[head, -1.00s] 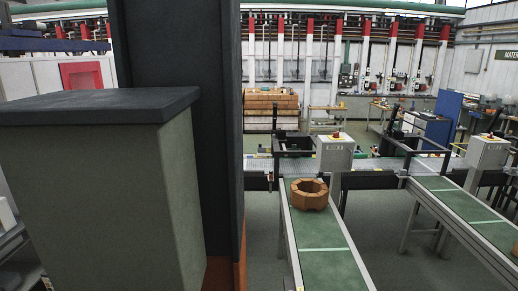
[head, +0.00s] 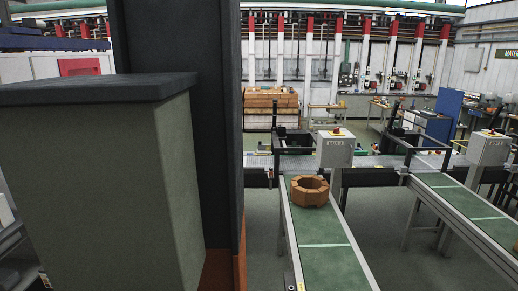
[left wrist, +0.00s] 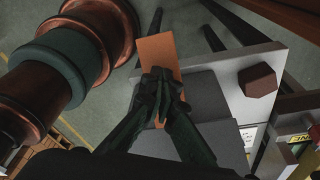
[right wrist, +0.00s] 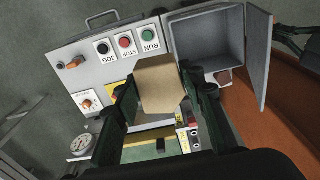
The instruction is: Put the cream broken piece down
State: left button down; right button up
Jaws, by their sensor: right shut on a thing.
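The cream broken piece (right wrist: 160,84) is a many-sided block in the right wrist view. My right gripper (right wrist: 158,88) is shut on it, with one finger on each side. It is held in front of a grey control panel and an open grey box (right wrist: 210,45); its height above them is unclear. In the left wrist view my left gripper (left wrist: 164,92) has its fingertips together, over an orange-brown strip (left wrist: 157,53); I see nothing held between them. Neither gripper nor the cream piece shows in the head view.
The panel has RUN, JOG and red buttons (right wrist: 125,40) and a gauge (right wrist: 80,144). A dark brown piece (left wrist: 258,80) lies on a pale surface. A brick ring (head: 310,190) sits on a green conveyor (head: 325,240). A large grey-green cabinet (head: 110,180) blocks the head view's left.

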pick_arm(q)
jog(key=shift+f+b, duration=0.3)
jog(key=shift+f, duration=0.35)
pick_arm(e)
jog(key=shift+f, duration=0.4)
pick_arm(q)
jog(key=shift+r, duration=0.1)
pick_arm(e)
jog(key=shift+r, duration=0.1)
jog(key=shift+c, duration=0.2)
jog(key=shift+w+a, duration=0.1)
jog(key=shift+a, duration=0.05)
jog(key=w+a+f+m, duration=0.45)
jog(key=a+f, duration=0.55)
jog(key=f, duration=0.3)
jog(key=shift+g, duration=0.3)
notch_tip(320, 180, down, 18)
jog(key=shift+d+f, duration=0.15)
jog(key=shift+f, duration=0.05)
jog(key=shift+f, duration=0.15)
